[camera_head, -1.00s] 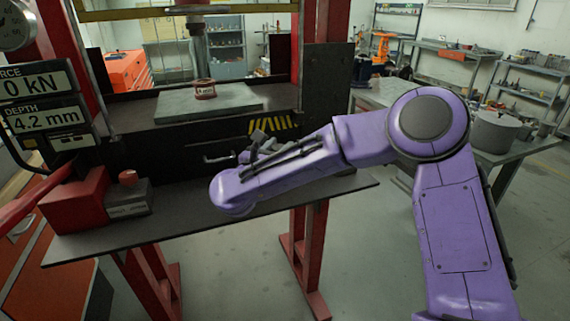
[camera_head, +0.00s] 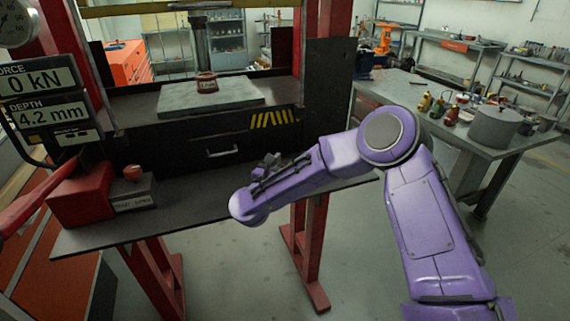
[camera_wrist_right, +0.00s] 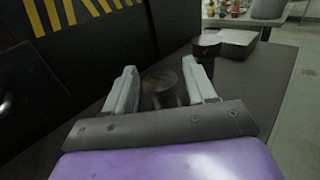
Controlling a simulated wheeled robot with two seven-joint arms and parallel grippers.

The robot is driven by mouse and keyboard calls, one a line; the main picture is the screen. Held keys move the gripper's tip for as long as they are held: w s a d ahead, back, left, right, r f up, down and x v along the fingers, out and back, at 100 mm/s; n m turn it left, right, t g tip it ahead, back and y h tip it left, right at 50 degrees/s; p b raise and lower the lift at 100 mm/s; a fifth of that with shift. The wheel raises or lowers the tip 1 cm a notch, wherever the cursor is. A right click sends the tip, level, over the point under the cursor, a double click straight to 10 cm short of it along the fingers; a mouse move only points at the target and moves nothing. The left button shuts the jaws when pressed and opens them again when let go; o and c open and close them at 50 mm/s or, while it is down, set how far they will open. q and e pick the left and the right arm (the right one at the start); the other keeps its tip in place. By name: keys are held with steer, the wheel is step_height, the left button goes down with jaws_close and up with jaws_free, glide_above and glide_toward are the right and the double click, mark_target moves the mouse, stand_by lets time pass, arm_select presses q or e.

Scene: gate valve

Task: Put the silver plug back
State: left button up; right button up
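My right gripper (camera_head: 268,166) is over the right part of the press's grey shelf, partly hidden behind my own purple arm. In the right wrist view my right gripper (camera_wrist_right: 162,85) has its two pale fingers spread apart. A short, dull metal cylinder (camera_wrist_right: 160,88), perhaps the silver plug, shows between the fingers, with a gap on each side. A second, dark cylinder (camera_wrist_right: 207,46) stands beyond the right finger, by a pale block (camera_wrist_right: 237,44). My arm hides these in the head view. My left gripper is not in view.
A red knob (camera_head: 133,173) sits on a labelled grey block (camera_head: 134,195), beside a red box (camera_head: 82,192) on the shelf's left. A red-banded piece (camera_head: 207,86) stands under the press ram. A drawer handle (camera_head: 222,152) juts from the press front. The shelf's middle is clear.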

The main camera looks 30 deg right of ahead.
steer(key=shift+r, duration=0.25)
steer(key=shift+s+a+f, duration=0.1)
steer(key=shift+a+f, duration=0.05)
steer(key=shift+a, duration=0.2)
steer(key=b+v, duration=0.4)
steer(key=v, duration=0.7)
steer(key=shift+s+a, duration=0.15)
